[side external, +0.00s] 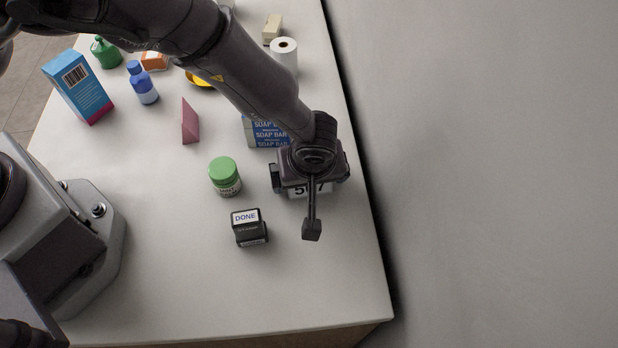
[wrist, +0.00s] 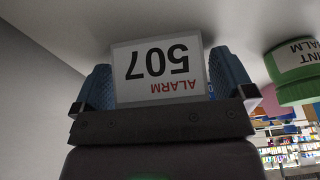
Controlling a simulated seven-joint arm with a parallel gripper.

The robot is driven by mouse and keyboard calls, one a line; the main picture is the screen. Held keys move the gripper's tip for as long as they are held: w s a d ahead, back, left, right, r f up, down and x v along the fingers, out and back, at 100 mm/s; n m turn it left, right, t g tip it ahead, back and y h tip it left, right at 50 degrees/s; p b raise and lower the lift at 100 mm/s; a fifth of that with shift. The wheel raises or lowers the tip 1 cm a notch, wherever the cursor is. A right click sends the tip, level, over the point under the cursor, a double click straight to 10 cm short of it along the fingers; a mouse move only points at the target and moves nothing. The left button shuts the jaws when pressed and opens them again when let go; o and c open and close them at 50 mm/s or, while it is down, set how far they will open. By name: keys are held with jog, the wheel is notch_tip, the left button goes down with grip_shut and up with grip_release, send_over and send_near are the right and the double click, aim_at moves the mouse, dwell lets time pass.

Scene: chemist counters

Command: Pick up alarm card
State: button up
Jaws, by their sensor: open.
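The alarm card (wrist: 157,70) is white with "ALARM" in red and "507" in black, upside down in the wrist view. It stands between the two blue-grey fingers of my gripper (wrist: 160,78), with a narrow gap visible on each side. In the side view the card (side external: 322,189) shows only in part, with "507" partly covered by my gripper (side external: 310,177). The gripper is open around the card near the counter's right edge. The card's base is hidden.
A green-lidded jar (side external: 225,177) and a black "DONE" stamp (side external: 248,228) stand left of my gripper. Blue soap bar boxes (side external: 267,133) are just behind it. A pink wedge (side external: 189,122) and a blue box (side external: 78,88) stand farther left. The counter's front is clear.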

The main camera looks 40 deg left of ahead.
jog(key=c, duration=0.8)
